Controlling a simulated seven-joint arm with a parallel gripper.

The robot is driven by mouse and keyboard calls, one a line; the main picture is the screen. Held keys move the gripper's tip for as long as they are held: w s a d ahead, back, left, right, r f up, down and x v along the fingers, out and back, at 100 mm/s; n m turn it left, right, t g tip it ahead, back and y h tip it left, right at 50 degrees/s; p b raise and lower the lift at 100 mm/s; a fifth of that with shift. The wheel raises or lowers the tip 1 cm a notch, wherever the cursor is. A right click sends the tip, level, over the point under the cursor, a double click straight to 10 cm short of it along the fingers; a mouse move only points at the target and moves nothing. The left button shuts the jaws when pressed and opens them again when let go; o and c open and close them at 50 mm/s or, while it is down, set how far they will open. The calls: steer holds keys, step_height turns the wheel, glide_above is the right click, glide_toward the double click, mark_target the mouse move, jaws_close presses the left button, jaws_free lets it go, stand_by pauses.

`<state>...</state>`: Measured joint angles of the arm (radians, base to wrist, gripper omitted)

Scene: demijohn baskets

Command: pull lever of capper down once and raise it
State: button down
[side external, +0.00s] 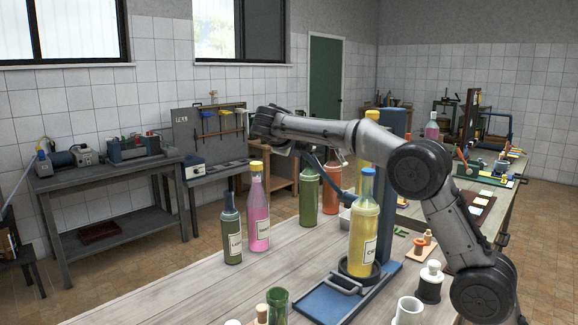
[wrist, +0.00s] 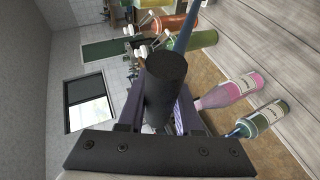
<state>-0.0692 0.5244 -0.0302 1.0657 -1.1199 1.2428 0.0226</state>
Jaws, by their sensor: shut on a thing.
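The capper stands on the bench with a blue base (side external: 325,302) and a tall blue column, partly behind my arm. A yellow bottle (side external: 363,240) with a blue cap stands upright on its round black seat. The capper's lever (side external: 314,164) is a blue rod that slants up and left from the column to my gripper (side external: 287,148). In the wrist view the lever's thick black handle (wrist: 167,80) sits between the fingers, with the blue rod (wrist: 188,28) beyond it.
A dark green bottle (side external: 232,232), a pink bottle (side external: 258,215), a green bottle (side external: 308,195) and an orange bottle (side external: 331,188) stand left of the capper. A white mug (side external: 408,311) and a green glass (side external: 278,304) are near the front. Bare bench lies at front left.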

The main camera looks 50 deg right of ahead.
steer(key=shift+d+r, duration=1.4)
steer(key=shift+d, duration=0.15)
steer(key=c, duration=0.6)
jaws_free()
steer(key=shift+a, duration=0.15)
steer(key=v, duration=1.3)
steer(key=shift+r, duration=0.35)
steer(key=shift+s+a, duration=0.1)
steer(key=shift+s, duration=0.05)
